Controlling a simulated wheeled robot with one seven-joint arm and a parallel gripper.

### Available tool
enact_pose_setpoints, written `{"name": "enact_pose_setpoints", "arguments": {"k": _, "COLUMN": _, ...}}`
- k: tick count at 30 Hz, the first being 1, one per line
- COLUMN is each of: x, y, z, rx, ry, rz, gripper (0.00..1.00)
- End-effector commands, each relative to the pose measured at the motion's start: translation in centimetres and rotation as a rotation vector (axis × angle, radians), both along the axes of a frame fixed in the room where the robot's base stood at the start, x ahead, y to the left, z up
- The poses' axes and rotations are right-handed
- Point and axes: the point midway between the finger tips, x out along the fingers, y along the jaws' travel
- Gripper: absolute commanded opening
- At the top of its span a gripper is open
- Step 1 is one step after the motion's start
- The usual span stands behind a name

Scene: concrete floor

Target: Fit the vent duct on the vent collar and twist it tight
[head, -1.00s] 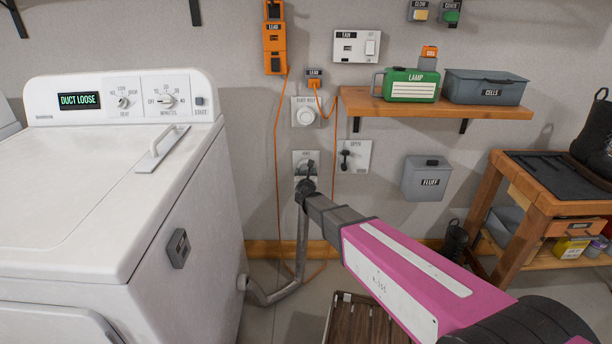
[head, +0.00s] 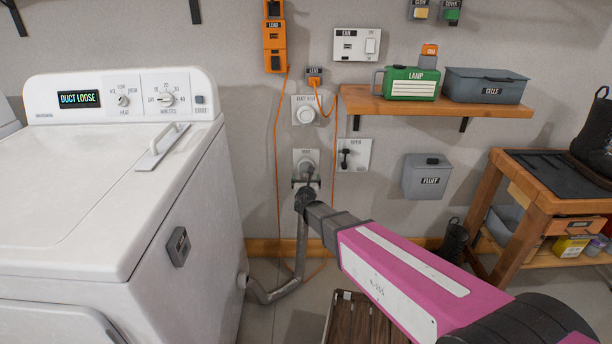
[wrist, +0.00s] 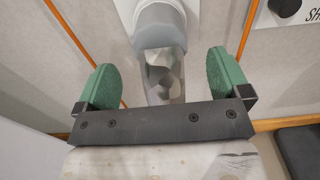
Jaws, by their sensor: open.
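The vent collar (head: 305,156) is a pale round fitting on a wall plate, low on the wall behind my gripper. The grey vent duct (head: 300,245) rises from the dryer's side towards it. In the wrist view, the duct's grey cuff (wrist: 160,27) meets the white collar (wrist: 141,8); whether it is locked cannot be told. My gripper (head: 306,183) is just in front of the collar. In the wrist view, its green pads (wrist: 161,80) stand apart on either side of the duct, with gaps. The dryer display (head: 79,99) reads "DUCT LOOSE".
The white dryer (head: 100,200) stands at left. An orange lead (head: 277,150) hangs beside the collar. A lever plate (head: 355,155) and grey fluff box (head: 427,177) are to its right. A wooden shelf (head: 440,106) is above, a workbench (head: 540,200) at right.

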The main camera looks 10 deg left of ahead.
Motion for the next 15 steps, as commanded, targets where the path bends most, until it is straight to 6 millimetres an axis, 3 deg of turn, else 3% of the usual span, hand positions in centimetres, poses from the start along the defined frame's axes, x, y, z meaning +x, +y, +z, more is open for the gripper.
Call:
{"name": "enact_pose_setpoints", "arguments": {"k": 1, "x": -1.4, "y": -0.4, "z": 0.2, "rx": 0.000, "ry": 0.000, "rz": 0.001, "gripper": 0.95}}
{"name": "enact_pose_setpoints", "arguments": {"k": 6, "x": -3.8, "y": -0.9, "z": 0.1, "rx": 0.000, "ry": 0.001, "rz": 0.001, "gripper": 0.95}}
{"name": "enact_pose_setpoints", "arguments": {"k": 15, "x": -4.4, "y": -1.0, "z": 0.0, "rx": 0.000, "ry": 0.000, "rz": 0.000, "gripper": 0.95}}
